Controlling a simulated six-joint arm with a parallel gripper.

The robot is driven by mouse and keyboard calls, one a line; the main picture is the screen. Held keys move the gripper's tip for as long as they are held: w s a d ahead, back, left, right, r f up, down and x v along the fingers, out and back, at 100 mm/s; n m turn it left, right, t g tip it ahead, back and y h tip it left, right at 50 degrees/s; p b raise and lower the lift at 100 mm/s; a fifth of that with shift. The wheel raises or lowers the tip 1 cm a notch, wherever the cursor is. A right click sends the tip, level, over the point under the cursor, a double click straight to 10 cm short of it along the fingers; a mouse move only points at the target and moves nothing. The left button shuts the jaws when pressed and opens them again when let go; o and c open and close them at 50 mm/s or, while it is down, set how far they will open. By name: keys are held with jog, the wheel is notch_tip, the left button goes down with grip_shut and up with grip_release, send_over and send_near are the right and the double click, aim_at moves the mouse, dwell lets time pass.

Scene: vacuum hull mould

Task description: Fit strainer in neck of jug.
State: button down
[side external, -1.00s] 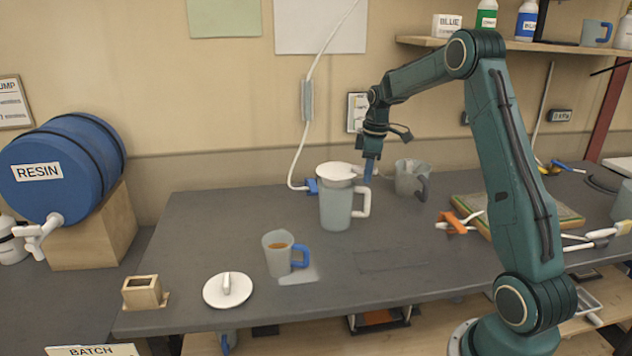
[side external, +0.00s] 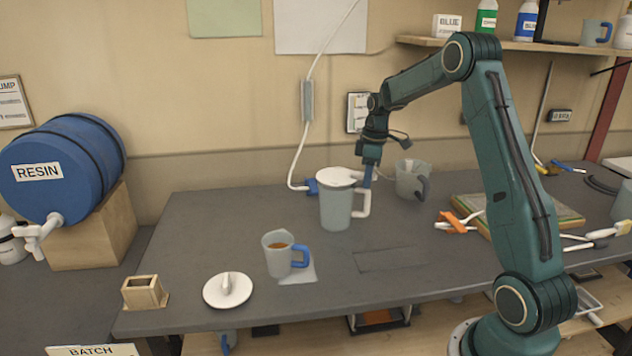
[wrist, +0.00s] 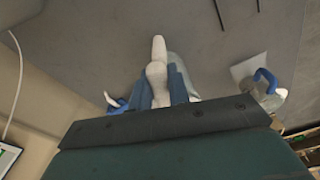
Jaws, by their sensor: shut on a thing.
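The jug (side external: 336,208) is grey and translucent, with a white handle on its right, and stands upright mid-table. The white strainer (side external: 338,177) sits at the jug's mouth, its rim nearly level with the top. How deep it is in the neck is hidden. My gripper (side external: 367,178) is above the jug's handle, at the right of the strainer. In the wrist view my blue fingers (wrist: 157,90) are shut on a white piece (wrist: 158,68), which looks like the strainer's handle. The jug is mostly hidden there.
A mug of amber liquid (side external: 277,258) with a blue handle and a white lid (side external: 228,292) are in front. A wooden block (side external: 144,292) is at front left. Another grey jug (side external: 408,180) stands behind right.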

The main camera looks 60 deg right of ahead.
jog(key=shift+f, duration=0.15)
jog(key=c, duration=1.3)
grip_release()
jog(key=shift+o, duration=0.2)
notch_tip(320, 180, up, 14)
jog(key=s, duration=0.1)
jog(key=shift+d, duration=0.25)
jog(key=shift+a+f, duration=0.1)
jog(key=shift+a, duration=0.05)
